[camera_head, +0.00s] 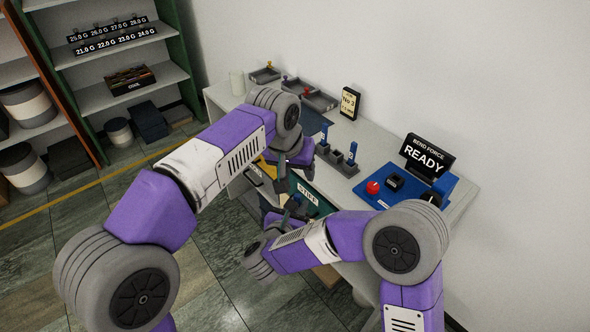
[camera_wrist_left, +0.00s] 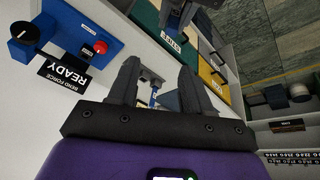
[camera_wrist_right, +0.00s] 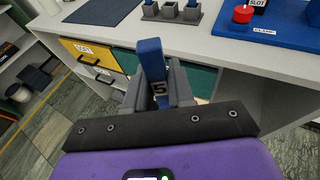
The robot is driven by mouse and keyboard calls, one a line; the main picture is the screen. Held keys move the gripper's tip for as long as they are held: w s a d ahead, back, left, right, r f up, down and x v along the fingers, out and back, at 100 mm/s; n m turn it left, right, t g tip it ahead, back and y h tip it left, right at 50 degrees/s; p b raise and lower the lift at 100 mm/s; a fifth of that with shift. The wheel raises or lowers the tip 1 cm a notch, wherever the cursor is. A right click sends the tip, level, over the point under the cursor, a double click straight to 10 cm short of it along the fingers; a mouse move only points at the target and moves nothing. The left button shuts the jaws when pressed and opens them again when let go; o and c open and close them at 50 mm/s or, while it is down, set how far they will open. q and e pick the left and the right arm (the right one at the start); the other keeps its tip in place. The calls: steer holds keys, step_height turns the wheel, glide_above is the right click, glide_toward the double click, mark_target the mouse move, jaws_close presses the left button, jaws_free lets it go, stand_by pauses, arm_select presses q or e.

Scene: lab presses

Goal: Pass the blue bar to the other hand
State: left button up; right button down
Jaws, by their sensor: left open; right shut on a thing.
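The blue bar (camera_wrist_right: 150,60) stands up between the fingers of my right gripper (camera_wrist_right: 156,88) in the right wrist view. It carries a dark mark like a 5 near the fingers. In the head view my right gripper (camera_head: 291,207) is low in front of the table's drawers. My left gripper (camera_head: 296,152) is above it, near the table's front edge. In the left wrist view my left gripper (camera_wrist_left: 157,72) is open, with no bar held between its fingers. The held bar is not clear in the head view.
A grey rack (camera_head: 335,158) with blue bars stands on the table (camera_head: 335,185). To its right are a blue base (camera_head: 368,193), a red button (camera_head: 373,187) and a READY sign (camera_head: 428,155). Yellow (camera_wrist_right: 85,50) and green (camera_wrist_right: 200,78) drawer fronts lie below the tabletop.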

mark_target(300, 196)
arm_select(q)
steer(key=shift+m+y, duration=0.4)
steer(key=shift+y, duration=0.1)
steer(key=f, duration=0.9)
steer(key=shift+w+d, duration=0.25)
steer(key=shift+d, duration=0.15)
jaws_close()
arm_select(e)
steer(key=c, duration=0.9)
jaws_free()
arm_select(q)
steer(key=shift+s+d, duration=0.1)
arm_select(e)
steer(key=shift+s, duration=0.1)
